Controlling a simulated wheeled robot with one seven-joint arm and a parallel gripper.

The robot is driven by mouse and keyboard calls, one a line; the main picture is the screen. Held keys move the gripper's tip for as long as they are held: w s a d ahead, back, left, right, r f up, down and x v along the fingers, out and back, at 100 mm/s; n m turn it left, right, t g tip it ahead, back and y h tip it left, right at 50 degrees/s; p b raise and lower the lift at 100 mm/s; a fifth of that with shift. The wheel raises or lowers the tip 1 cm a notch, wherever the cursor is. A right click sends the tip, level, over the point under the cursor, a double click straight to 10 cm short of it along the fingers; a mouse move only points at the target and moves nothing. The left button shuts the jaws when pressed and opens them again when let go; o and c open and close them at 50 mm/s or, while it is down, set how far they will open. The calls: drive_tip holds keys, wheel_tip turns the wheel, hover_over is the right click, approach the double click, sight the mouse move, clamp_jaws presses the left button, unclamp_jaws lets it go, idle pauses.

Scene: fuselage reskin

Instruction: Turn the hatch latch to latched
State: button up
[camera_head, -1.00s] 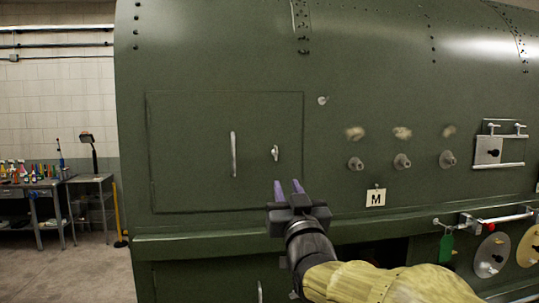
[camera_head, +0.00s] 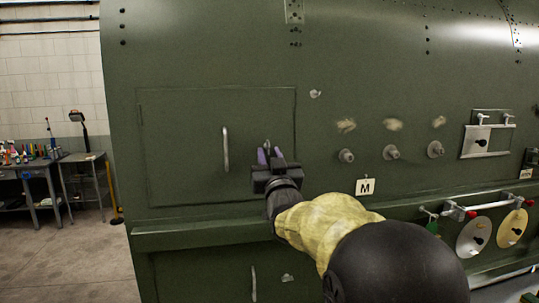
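The closed hatch (camera_head: 180,140) is a green rectangular panel outlined on the green fuselage wall. A pale vertical handle (camera_head: 225,149) stands at its middle right. The small silver hatch latch (camera_head: 267,145) is right of the handle, near the panel's right edge, and only its upper tip shows.
Several grey knobs (camera_head: 391,152) stick out of the wall on the right, above a white M tag (camera_head: 365,187). A green ledge (camera_head: 190,236) runs below the hatch. A workbench (camera_head: 30,169) with bottles stands at far left, with open floor before it.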

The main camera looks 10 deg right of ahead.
clamp_jaws()
